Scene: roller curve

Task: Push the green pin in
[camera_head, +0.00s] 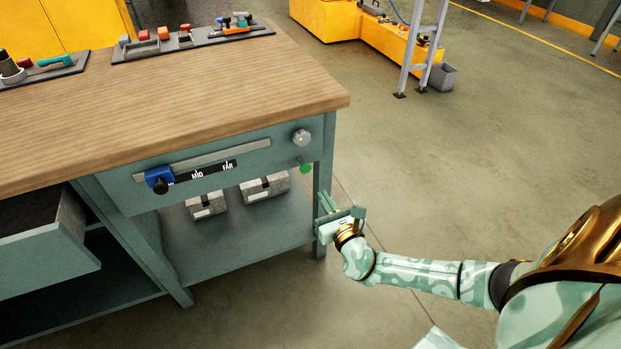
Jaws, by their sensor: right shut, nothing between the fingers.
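The green pin (306,168) is a small round knob low on the right end of the workbench's front panel (225,168), below a grey knob (301,137). It looks to stick out under the panel's lower edge; how far cannot be told. My right gripper (326,202) is shut and empty. In the picture it is below and a little right of the pin, apart from it, by the bench's right front leg. My left gripper is not in view.
A blue slider (159,180) with a black knob sits left on a marked scale. Two grey boxes (264,187) are on the lower shelf. An open drawer (50,235) juts out at left. The wooden top (170,95) carries trays at the back.

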